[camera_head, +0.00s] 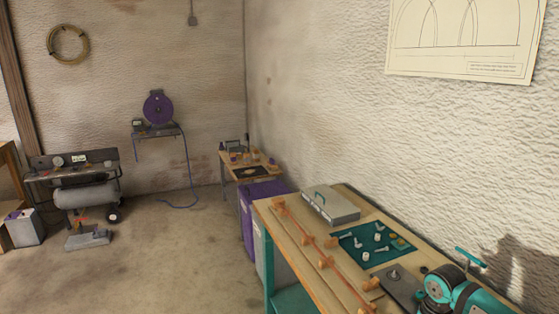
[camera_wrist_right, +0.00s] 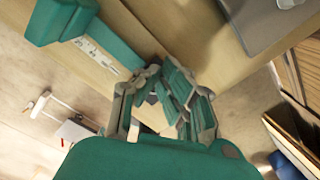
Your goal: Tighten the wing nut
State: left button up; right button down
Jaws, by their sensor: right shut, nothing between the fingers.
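I cannot pick out the wing nut for sure. In the head view a small dark fitting sits on a grey plate (camera_head: 400,284) on the workbench (camera_head: 290,240), too small to make out. Small pale parts lie on a green mat (camera_head: 352,247) behind it. My right gripper (camera_wrist_right: 172,92) shows only in the right wrist view; its teal and grey fingers are shut and empty, apart from the small parts. My left gripper is in neither view.
A long thin lath (camera_head: 325,255) with orange blocks lies along the bench's front side. A grey case (camera_head: 331,206) stands at its far end. A teal machine (camera_head: 468,296) with a T-handle fills the near right end. Open floor (camera_head: 170,265) lies left of the bench.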

jog(key=shift+w, duration=0.2)
dwell(0.6)
jog(key=shift+w+d+b, duration=0.15)
jog(key=shift+w+b, duration=0.05)
jog(key=shift+b, duration=0.25)
notch_tip(320, 180, up, 6)
jog(key=p, duration=0.4)
jog(key=f+n+b, duration=0.2)
jog(key=a+f+n+b, duration=0.1)
jog(key=f+n+b, duration=0.1)
jog(key=w+f+n+b, duration=0.1)
jog(key=f+n+b, duration=0.1)
jog(key=shift+a, duration=0.15)
dwell(0.6)
